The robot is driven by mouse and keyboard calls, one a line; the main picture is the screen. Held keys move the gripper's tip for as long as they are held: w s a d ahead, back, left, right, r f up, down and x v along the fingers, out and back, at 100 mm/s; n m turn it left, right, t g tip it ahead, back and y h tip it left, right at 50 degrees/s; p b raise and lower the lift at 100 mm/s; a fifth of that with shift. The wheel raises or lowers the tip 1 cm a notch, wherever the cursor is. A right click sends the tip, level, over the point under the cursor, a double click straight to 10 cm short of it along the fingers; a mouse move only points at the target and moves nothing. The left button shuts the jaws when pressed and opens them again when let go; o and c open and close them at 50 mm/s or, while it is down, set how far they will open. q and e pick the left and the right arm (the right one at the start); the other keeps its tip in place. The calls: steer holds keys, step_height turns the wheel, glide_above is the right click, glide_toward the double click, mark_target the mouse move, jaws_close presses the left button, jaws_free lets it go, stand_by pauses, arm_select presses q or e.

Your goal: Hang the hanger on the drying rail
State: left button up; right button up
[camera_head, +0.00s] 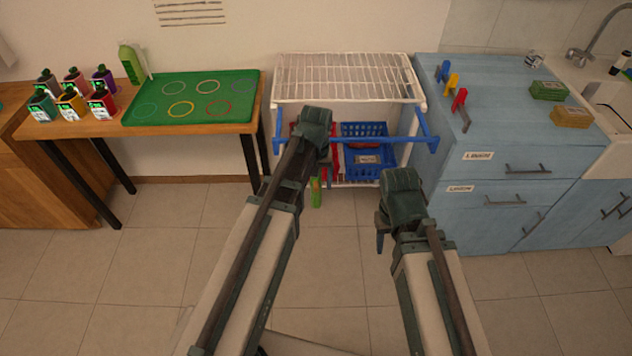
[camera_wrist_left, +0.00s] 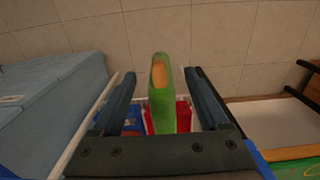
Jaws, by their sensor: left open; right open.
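My left gripper (camera_head: 316,125) is in front of the white wire rack. In the left wrist view its open fingers (camera_wrist_left: 160,78) stand either side of a long green object with an orange-tan end; I cannot tell whether they touch it. The green object (camera_wrist_left: 165,110) also shows low beneath the gripper in the head view (camera_head: 316,192). I cannot tell if it is the hanger. A blue rail (camera_head: 425,143) runs across the rack's front, partly hidden by my arm. My right gripper (camera_head: 382,232) is open and empty, above the floor in front of the blue cabinet.
The white rack (camera_head: 345,64) holds a blue basket (camera_head: 365,158); red baskets (camera_wrist_left: 183,115) show in the left wrist view. The blue cabinet (camera_head: 480,130) stands right, with coloured clips (camera_head: 452,82) on top.

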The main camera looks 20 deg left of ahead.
arm_select(q)
step_height(320, 180, up, 11)
steer(key=p, duration=1)
steer(key=s+d+m+y, duration=0.1)
steer(key=s+d+m, duration=0.6)
steer(key=s+d, duration=0.3)
steer(key=s, duration=0.4)
steer(key=shift+s+d, duration=0.25)
stand_by(1.0)
